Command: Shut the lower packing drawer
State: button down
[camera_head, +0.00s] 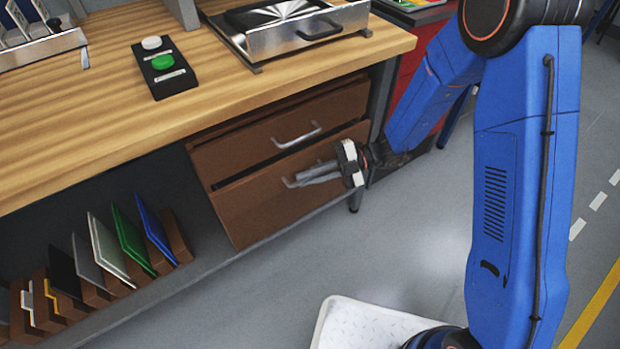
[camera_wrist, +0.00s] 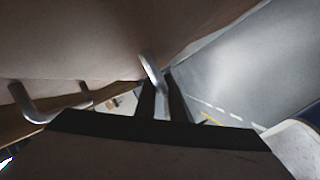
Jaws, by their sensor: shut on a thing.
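The lower packing drawer (camera_head: 262,213) is a brown front under the wooden bench, below the upper drawer (camera_head: 235,155). A dark gap shows along its top edge, and its front seems to stand slightly out; I cannot tell exactly how far. My gripper (camera_head: 303,178) reaches in from the right and is shut on the lower drawer's metal handle (camera_head: 290,183), much of which the fingers hide. In the wrist view the fingers (camera_wrist: 161,100) close around the handle (camera_wrist: 152,70).
The upper drawer's handle (camera_head: 297,135) sits just above my gripper. A button box (camera_head: 165,75) and a metal tray (camera_head: 300,35) stand on the bench (camera_head: 110,120). Several coloured panels (camera_head: 128,238) stand in a rack at lower left. The grey floor (camera_head: 400,240) in front is clear.

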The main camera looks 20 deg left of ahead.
aim_at(299, 170)
jog(key=shift+w+a, duration=1)
jog(key=shift+a, duration=0.1)
jog(key=shift+w+a, duration=0.2)
jog(key=shift+w, duration=0.05)
jog(key=c, duration=1.8)
grip_release()
jog(key=shift+c, duration=0.2)
jog(key=v, duration=1.7)
jog(key=shift+w+d+r, duration=0.1)
jog(key=shift+d+r, duration=0.05)
